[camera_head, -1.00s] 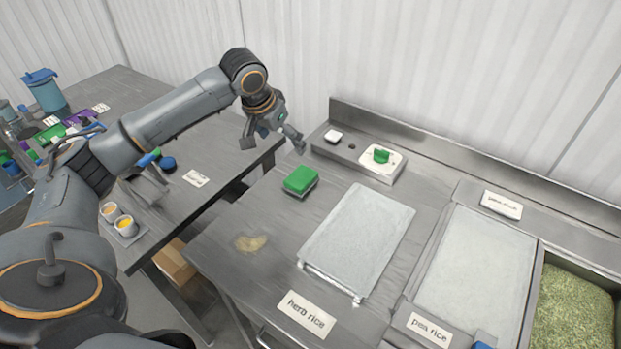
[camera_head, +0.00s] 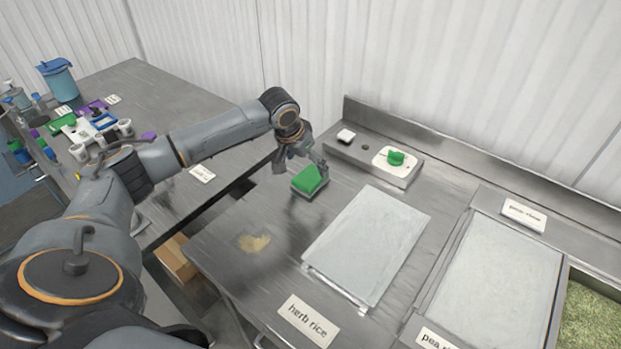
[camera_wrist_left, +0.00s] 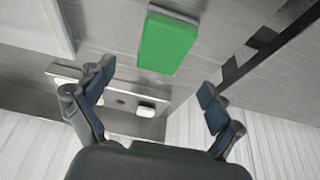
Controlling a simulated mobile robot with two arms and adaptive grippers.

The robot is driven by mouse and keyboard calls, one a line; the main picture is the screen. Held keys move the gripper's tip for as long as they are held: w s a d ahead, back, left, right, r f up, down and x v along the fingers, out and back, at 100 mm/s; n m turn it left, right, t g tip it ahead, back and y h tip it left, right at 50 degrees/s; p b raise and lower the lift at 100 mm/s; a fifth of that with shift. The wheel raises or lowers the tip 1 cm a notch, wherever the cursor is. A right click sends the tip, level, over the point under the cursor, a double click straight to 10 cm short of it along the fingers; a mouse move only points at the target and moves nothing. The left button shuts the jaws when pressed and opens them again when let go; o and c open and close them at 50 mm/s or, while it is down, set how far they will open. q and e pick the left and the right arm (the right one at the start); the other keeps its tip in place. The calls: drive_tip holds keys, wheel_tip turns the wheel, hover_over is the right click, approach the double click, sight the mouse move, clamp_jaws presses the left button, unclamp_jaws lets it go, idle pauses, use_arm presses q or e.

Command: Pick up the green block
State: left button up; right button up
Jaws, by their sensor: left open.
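The green block (camera_head: 309,179) lies on the steel counter left of the herb rice tray; it looks green on top with a greyish underside. My left gripper (camera_head: 300,164) is open and empty, close to the block's far side, with its fingers pointing down. In the left wrist view the green block (camera_wrist_left: 167,42) shows beyond the open fingertips (camera_wrist_left: 155,78), roughly between their lines and not touched by them there. The exact height gap is hard to tell. My right gripper is not in view.
A lidded tray (camera_head: 372,246) with a herb rice label (camera_head: 309,320) is right of the block. A raised ledge (camera_head: 372,165) behind carries a small green item (camera_head: 396,157). A yellowish smear (camera_head: 254,243) lies in front. A side table (camera_head: 180,95) with containers stands left.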

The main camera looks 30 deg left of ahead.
sight(310, 176)
use_arm(q)
drive_tip(key=x, duration=0.1)
drive_tip(key=p+x, duration=0.1)
drive_tip(key=x, duration=0.2)
drive_tip(key=shift+s+f+p, duration=0.15)
drive_tip(key=shift+f+p, duration=0.2)
drive_tip(key=shift+f, duration=0.15)
drive_tip(key=shift+w+f, duration=0.2)
drive_tip(key=shift+f, duration=0.1)
drive_tip(key=shift+s, duration=0.1)
drive_tip(key=shift+f, duration=0.2)
drive_tip(key=c, duration=1.3)
